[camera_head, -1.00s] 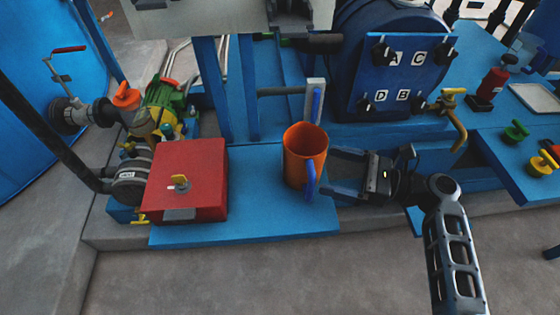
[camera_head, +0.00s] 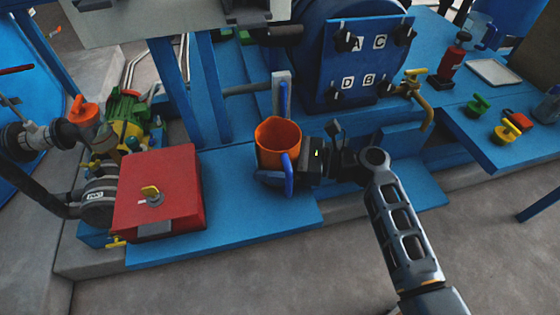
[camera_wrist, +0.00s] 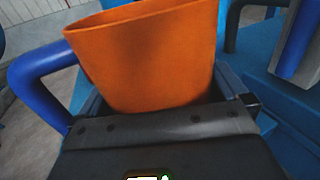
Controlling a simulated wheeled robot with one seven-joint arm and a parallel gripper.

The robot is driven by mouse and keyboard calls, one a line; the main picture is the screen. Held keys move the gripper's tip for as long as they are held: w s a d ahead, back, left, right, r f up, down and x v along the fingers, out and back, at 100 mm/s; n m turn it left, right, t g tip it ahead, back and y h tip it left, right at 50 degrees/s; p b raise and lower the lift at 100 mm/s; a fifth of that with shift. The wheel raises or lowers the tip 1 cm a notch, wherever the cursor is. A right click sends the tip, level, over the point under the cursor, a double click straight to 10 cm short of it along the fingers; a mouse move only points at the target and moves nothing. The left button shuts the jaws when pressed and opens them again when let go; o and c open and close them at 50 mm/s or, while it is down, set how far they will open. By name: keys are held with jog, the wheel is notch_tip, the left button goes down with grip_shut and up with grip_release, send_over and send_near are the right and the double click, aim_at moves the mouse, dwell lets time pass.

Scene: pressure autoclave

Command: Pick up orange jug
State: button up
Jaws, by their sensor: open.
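The orange jug (camera_head: 278,136) stands upright on the blue platform, with its blue handle (camera_head: 287,174) toward the front right in the head view. In the wrist view the jug (camera_wrist: 150,55) fills the middle, its handle (camera_wrist: 40,85) at the left. My gripper (camera_head: 280,178) has reached the jug from the right. Its open fingers lie on either side of the jug's lower body, seen at the left and right in the wrist view. The fingertips are mostly hidden by the jug, and I cannot tell whether they touch it.
A red box (camera_head: 160,195) with a yellow valve handle stands left of the jug. A grey post with a blue lever (camera_head: 283,98) rises just behind it. The blue autoclave door (camera_head: 368,65) is behind to the right. The platform (camera_head: 245,215) is clear in front.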

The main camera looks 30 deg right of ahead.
jog(key=shift+c, duration=0.2)
jog(key=c, duration=0.7)
jog(key=shift+r, duration=0.1)
